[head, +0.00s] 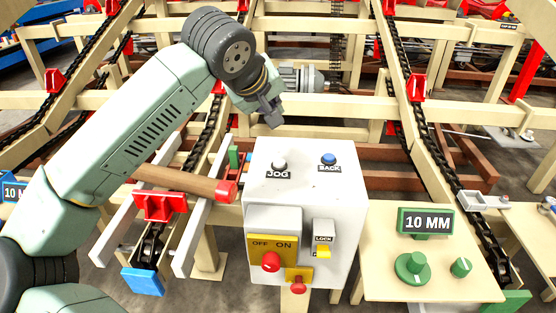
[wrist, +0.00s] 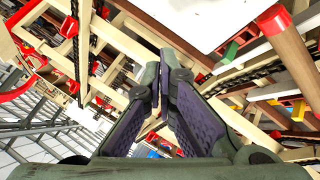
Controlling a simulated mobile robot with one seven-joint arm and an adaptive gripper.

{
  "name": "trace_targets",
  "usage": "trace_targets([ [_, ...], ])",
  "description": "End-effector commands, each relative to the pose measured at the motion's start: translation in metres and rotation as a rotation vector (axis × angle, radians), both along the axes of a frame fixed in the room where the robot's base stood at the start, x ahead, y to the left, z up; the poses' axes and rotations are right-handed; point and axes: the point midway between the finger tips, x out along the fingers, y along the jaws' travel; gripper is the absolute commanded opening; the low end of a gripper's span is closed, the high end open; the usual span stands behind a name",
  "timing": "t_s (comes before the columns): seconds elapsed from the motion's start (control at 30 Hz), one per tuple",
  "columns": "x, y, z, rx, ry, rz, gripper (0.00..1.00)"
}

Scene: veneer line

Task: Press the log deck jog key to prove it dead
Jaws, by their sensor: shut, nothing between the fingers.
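The white control box (head: 350,205) stands in the middle of the head view. The jog key (head: 279,163) is a small pale round button on its sloped top, above the label JOG. A blue BACK key (head: 328,158) sits to its right. My gripper (head: 273,121) is above and behind the box's top edge, pointing down, apart from the jog key. Its fingers are shut and empty; they also show in the wrist view (wrist: 164,62). A white surface (wrist: 190,20), probably the box, shows at the top of the wrist view, with no key visible on it.
The box front carries a yellow OFF/ON plate with a red knob (head: 270,262), a yellow LOCK piece (head: 323,252) and a lower red knob (head: 298,284). A log (head: 185,181) lies left of the box. A cream table with a 10 MM sign (head: 427,221) is at right.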

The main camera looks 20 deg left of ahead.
Motion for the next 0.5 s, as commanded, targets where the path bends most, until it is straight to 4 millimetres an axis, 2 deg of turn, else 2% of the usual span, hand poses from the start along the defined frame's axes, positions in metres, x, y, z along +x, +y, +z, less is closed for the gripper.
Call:
trace_targets([
  [0.3,0.000,-0.001,-0.002,-0.003,-0.001,-0.001,0.00],
  [0.5,0.000,-0.001,-0.015,-0.004,0.000,0.000,0.00],
])
